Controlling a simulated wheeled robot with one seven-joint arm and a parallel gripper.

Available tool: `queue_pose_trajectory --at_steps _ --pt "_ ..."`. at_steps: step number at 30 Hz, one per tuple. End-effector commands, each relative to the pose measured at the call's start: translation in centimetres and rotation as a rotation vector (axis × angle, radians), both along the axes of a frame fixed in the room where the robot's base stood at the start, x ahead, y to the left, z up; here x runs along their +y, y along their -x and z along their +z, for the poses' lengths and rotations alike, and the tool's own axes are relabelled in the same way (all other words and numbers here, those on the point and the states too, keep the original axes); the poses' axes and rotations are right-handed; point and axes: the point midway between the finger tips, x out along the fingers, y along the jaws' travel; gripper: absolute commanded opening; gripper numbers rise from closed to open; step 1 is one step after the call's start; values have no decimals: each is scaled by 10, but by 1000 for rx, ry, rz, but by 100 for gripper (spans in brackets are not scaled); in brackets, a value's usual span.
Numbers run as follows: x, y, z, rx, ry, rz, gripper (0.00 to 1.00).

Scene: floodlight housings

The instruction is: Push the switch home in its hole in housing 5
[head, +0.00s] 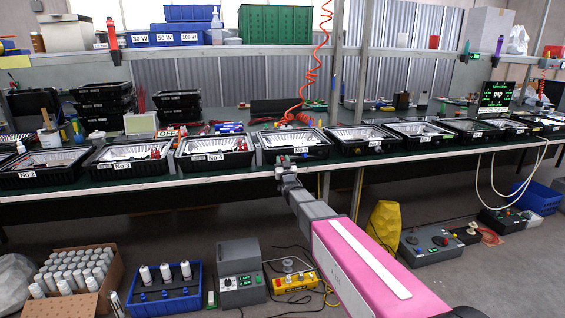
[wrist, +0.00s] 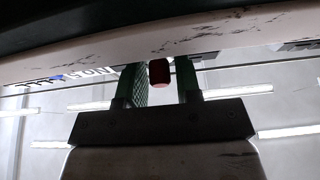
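Housing 5 (head: 291,143) is a black tray-like floodlight housing on the bench in the head view, in line with the others. My gripper (head: 284,167) is at its front side, near the bench edge. In the wrist view my gripper (wrist: 157,82) has its two green-padded fingers apart. A dark red, short cylinder, apparently the switch (wrist: 159,74), shows between them, close to the left finger with a gap on the right. Its upper end meets a pale, scuffed edge (wrist: 200,45). How deep it sits in the hole is hidden. The switch cannot be made out in the head view.
Housing 4 (head: 214,152) stands to the left and another housing (head: 361,139) to the right, both close by. An orange coiled hose (head: 308,75) hangs behind housing 5. A grey box (head: 241,273) and a yellow control box (head: 293,283) stand on the floor below.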

Motion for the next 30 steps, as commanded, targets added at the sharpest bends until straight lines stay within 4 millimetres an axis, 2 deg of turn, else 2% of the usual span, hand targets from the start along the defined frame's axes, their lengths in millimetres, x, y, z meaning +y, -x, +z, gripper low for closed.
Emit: queue_pose_trajectory --at_steps 1,2,11,17,23,30 --pt "0 0 0 0 0 0 49" --pt "0 0 0 0 0 0 58" --pt "0 1 0 0 0 0 59" --pt "-3 11 -4 1 0 0 59" --pt "-11 38 -14 1 0 0 59" --pt "-23 79 -32 1 0 0 59"
